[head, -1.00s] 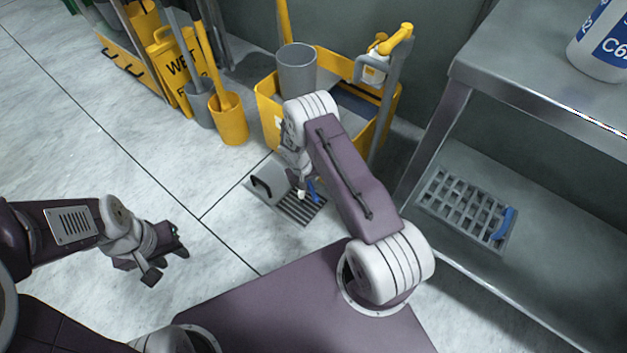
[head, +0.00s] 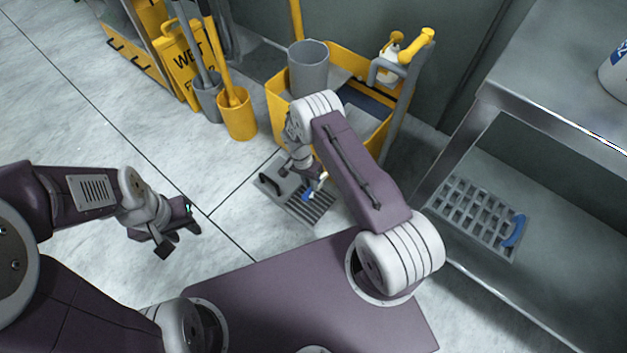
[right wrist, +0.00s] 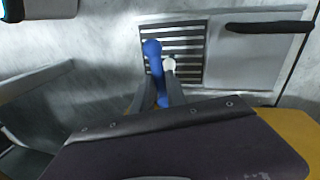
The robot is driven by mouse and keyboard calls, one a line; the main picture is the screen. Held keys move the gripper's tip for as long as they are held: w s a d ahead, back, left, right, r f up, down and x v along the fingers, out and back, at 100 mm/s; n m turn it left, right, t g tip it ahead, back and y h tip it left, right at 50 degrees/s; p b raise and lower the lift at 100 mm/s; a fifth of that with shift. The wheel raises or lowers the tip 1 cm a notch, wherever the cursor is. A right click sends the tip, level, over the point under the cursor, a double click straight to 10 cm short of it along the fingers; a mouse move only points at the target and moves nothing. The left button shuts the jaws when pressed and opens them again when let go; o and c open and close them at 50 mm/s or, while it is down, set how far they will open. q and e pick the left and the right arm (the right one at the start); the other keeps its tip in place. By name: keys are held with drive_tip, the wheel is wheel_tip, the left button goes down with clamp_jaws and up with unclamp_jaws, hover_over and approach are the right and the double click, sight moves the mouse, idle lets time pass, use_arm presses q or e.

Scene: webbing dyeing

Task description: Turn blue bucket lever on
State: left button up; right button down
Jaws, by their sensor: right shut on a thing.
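My right gripper (head: 311,187) hangs low in front of the yellow bucket (head: 274,108), over a floor panel with a slatted grate. In the right wrist view, its fingers (right wrist: 160,92) are shut on a blue lever-like piece (right wrist: 152,50) with a rounded end. A small white knob (right wrist: 169,65) sits beside it. In the head view the blue lever-like piece (head: 307,194) shows only as a small patch; the rest is hidden by my arm and fingers. Whether it is joined to the bucket cannot be told. My left gripper (head: 182,243) is open and empty above the floor.
The floor panel (head: 272,172) has a black handle (head: 269,182). A metal shelf (head: 548,235) at the right carries a blue-handled grate (head: 475,212). Open floor lies at the left.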

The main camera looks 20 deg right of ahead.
drive_tip(key=shift+w+a+m, duration=0.15)
drive_tip(key=shift+w+m, duration=0.1)
drive_tip(key=shift+m, duration=0.45)
drive_tip(key=c, duration=1.3)
unclamp_jaws()
drive_tip(key=shift+w, duration=0.1)
drive_tip(key=shift+c, duration=0.2)
drive_tip(key=shift+r, duration=0.1)
wheel_tip(320, 180, up, 9)
drive_tip(key=w+p, duration=0.1)
drive_tip(key=p, duration=0.4)
drive_tip(key=shift+w+a, duration=0.2)
drive_tip(key=shift+a, duration=0.25)
